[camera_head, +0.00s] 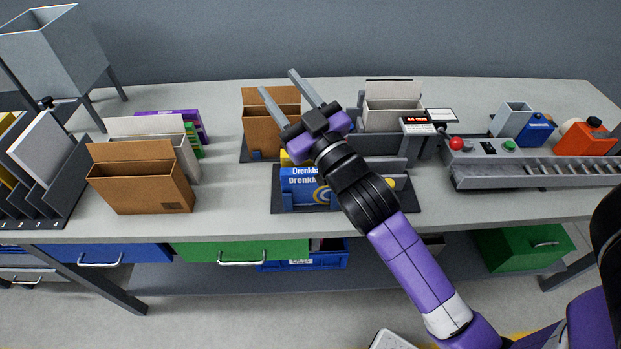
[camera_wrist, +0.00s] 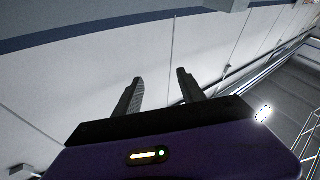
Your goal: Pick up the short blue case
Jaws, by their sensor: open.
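Blue cases with white "Drenk…" lettering (camera_head: 299,186) stand upright in a dark holder at the middle front of the table. Two rows of lettering show, one lower and in front of the other, so a shorter case seems to stand before a taller one. My arm hides their right side. My gripper (camera_head: 278,81) is open and empty, raised above the table, its fingers pointing toward the back. In the wrist view my gripper (camera_wrist: 159,78) shows two spread fingers with nothing between them, and no case is in sight there.
Open brown boxes stand at left (camera_head: 140,187) and behind the holder (camera_head: 271,128). A grey-white box (camera_head: 392,112) is right of my gripper. A grey machine with buttons (camera_head: 535,170) fills the right. Black slotted racks (camera_head: 50,200) stand far left. Table between left box and holder is clear.

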